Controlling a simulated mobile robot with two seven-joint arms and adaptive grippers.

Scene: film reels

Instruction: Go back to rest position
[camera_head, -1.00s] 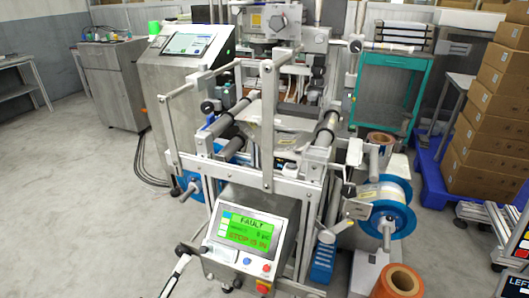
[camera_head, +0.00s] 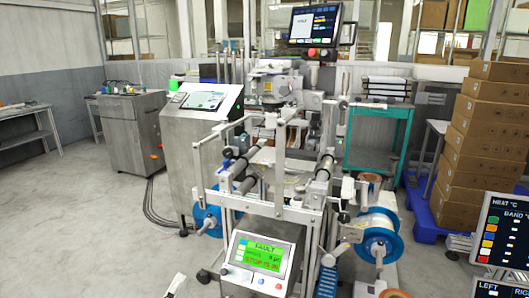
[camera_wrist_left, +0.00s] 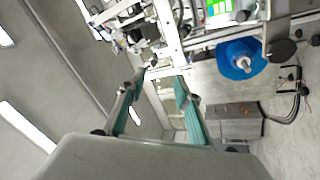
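A film machine (camera_head: 285,200) with a metal frame and rollers stands in the middle of the head view. Its low control panel (camera_head: 258,262) has a green screen reading FAULT. A blue-flanged film reel (camera_head: 377,236) sits on its right side and another blue reel (camera_head: 207,221) on its left. My left gripper (camera_head: 176,285) shows only as a pale tip at the bottom edge. In the left wrist view its two teal-sided fingers (camera_wrist_left: 157,88) stand apart with nothing between them. A blue reel (camera_wrist_left: 240,58) shows beyond them. My right gripper is in neither view.
A steel console (camera_head: 200,125) and a grey cabinet (camera_head: 133,130) stand at the left. A teal cart (camera_head: 376,135) and stacked cartons (camera_head: 485,150) are at the right. A monitor panel (camera_head: 503,235) is at the right edge. The grey floor at left is clear.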

